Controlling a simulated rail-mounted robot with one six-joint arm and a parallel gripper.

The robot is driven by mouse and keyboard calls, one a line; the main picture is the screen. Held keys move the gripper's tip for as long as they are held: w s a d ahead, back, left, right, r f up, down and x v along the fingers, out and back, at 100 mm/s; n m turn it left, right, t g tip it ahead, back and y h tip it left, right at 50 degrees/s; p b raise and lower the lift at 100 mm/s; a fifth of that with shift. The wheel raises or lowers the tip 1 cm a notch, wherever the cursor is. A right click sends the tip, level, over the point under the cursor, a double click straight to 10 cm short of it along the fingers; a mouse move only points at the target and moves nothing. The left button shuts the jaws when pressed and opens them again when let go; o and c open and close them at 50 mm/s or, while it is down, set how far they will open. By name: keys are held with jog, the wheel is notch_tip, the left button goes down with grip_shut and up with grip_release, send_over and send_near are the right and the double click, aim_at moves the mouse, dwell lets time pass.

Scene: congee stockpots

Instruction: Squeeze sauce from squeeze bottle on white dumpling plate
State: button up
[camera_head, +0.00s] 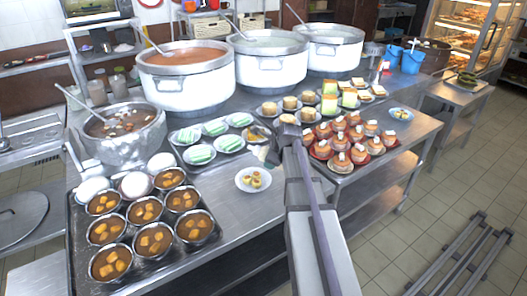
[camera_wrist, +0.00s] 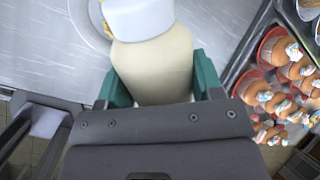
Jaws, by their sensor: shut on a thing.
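The white dumpling plate (camera_head: 243,187) lies on the steel counter left of my arm in the head view, with a few yellowish dumplings (camera_head: 254,178) on it. Part of its rim (camera_wrist: 84,22) shows at the top left of the wrist view. My gripper (camera_wrist: 160,82) has green fingers on both sides of a cream squeeze bottle (camera_wrist: 152,68) and is shut on it. The bottle's pale grey-white end (camera_wrist: 138,17) points to the top of the wrist view, overlapping part of the plate. In the head view my gripper (camera_head: 271,153) is small, close behind the plate; I cannot make out the bottle's tilt or any sauce there.
A tray of cupcake-like items in red cups (camera_head: 340,160) stands right of my arm. A tray of brown soup bowls (camera_head: 145,210) fills the left front. Plates with green-topped items (camera_head: 200,154) and large stockpots (camera_head: 185,80) stand behind. Bare counter (camera_head: 225,210) surrounds the plate's front.

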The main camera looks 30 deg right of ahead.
aim_at(259, 152)
jog(key=d+g+h, duration=0.1)
jog(key=s+n+g+h, duration=0.1)
jog(key=h, duration=0.1)
jog(key=shift+s+d+f+g, duration=0.1)
jog(key=shift+s+d+g, duration=0.05)
jog(key=shift+d+g, duration=0.25)
jog(key=shift+w+a+g+h, duration=0.3)
jog(key=shift+g+h, duration=0.4)
jog(key=g+h+b, duration=0.1)
jog(key=a+n+g+h+b, duration=0.1)
jog(key=h, duration=0.1)
jog(key=shift+w, duration=0.4)
jog(key=w+a+g+h+b, duration=0.1)
jog(key=h+b, duration=0.1)
jog(key=a+n+g+h+b, duration=0.1)
jog(key=h+b, duration=0.1)
jog(key=shift+w+g, duration=0.35)
jog(key=shift+g, duration=0.05)
jog(key=shift+w+a+r+n+g+h+b, duration=0.2)
jog(key=shift+r+n+g+h+b, duration=0.1)
jog(key=shift+h+b, duration=0.15)
jog(key=shift+a+r+h, duration=0.2)
jog(key=shift+r+h, duration=0.15)
jog(key=shift+r, duration=0.15)
